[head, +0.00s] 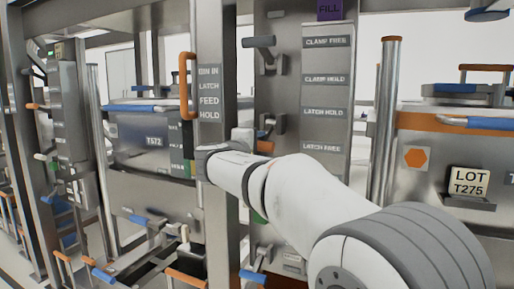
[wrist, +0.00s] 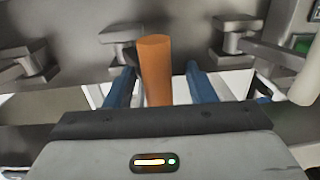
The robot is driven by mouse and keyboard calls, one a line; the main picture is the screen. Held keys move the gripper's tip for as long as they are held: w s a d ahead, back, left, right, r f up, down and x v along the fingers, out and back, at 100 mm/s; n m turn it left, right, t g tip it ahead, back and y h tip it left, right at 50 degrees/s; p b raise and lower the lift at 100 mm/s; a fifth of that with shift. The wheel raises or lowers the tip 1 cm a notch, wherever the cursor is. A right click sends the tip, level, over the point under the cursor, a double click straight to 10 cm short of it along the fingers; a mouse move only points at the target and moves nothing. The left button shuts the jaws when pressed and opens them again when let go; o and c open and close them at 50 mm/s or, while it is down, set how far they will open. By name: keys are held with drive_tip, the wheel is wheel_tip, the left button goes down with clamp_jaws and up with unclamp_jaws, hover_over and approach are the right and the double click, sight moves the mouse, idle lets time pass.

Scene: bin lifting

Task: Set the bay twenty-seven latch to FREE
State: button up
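In the head view, a grey panel (head: 327,95) carries the labels CLAMP FREE, CLAMP HOLD, LATCH HOLD (head: 323,112) and LATCH FREE (head: 321,148). A short orange handle (head: 265,147) shows beside the LATCH FREE label, partly behind my arm. In the wrist view an upright orange cylindrical handle (wrist: 155,70) stands between the two blue fingers of my gripper (wrist: 160,72). The fingers are open, with a gap visible on each side of it. My arm hides the gripper in the head view. I cannot read a bay number twenty-seven.
A dark-handled lever (head: 259,41) sits beside CLAMP FREE. A vertical orange handle (head: 187,85) is on the left post. A bin marked T572 (head: 150,142) stands left, and an orange-banded bin with a LOT T275 tag (head: 469,181) right. Grey brackets (wrist: 240,35) flank the handle in the wrist view.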

drive_tip(key=shift+s+a, duration=0.2)
drive_tip(key=p+v, duration=0.1)
drive_tip(key=v, duration=0.6)
drive_tip(key=shift+s, duration=0.1)
idle(0.3)
